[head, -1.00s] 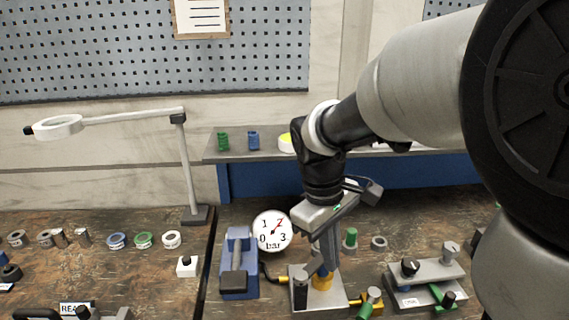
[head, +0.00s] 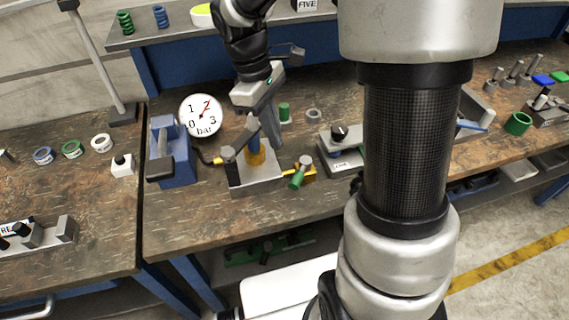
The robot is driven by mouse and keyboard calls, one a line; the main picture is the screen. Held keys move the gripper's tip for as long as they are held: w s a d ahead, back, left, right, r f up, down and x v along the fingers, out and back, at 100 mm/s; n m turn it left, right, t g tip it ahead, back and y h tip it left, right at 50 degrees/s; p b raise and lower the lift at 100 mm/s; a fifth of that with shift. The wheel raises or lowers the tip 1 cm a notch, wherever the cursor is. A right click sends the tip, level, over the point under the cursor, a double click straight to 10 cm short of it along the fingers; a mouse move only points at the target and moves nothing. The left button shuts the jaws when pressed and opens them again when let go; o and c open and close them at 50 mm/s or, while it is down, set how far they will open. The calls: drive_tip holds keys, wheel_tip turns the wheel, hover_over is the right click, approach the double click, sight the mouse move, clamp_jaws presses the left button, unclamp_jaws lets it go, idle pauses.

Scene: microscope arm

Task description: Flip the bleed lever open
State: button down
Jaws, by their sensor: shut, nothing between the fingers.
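A small brass valve with a green lever (head: 297,179) is at the front right corner of a pale metal plate (head: 252,177). The lever hangs down and slightly left from the valve, past the plate's edge. This looks like the bleed lever. My gripper (head: 263,143) is shut and empty, pointing down behind and left of the lever, beside a yellow cylinder (head: 255,156) on the plate. Its fingertips partly overlap the cylinder, and I cannot tell whether they touch it. A round bar gauge (head: 202,115) stands left, its needle near 2.
A blue hand pump (head: 172,150) with a dark handle stands left of the plate, joined by a hose. A metal fixture (head: 341,150) is to the right, partly behind my arm. A green cylinder (head: 284,112) and a grey ring (head: 313,115) are behind. The bench front is clear.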

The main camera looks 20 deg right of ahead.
sight(299, 176)
drive_tip(key=b+x, duration=0.1)
drive_tip(key=x, duration=0.9)
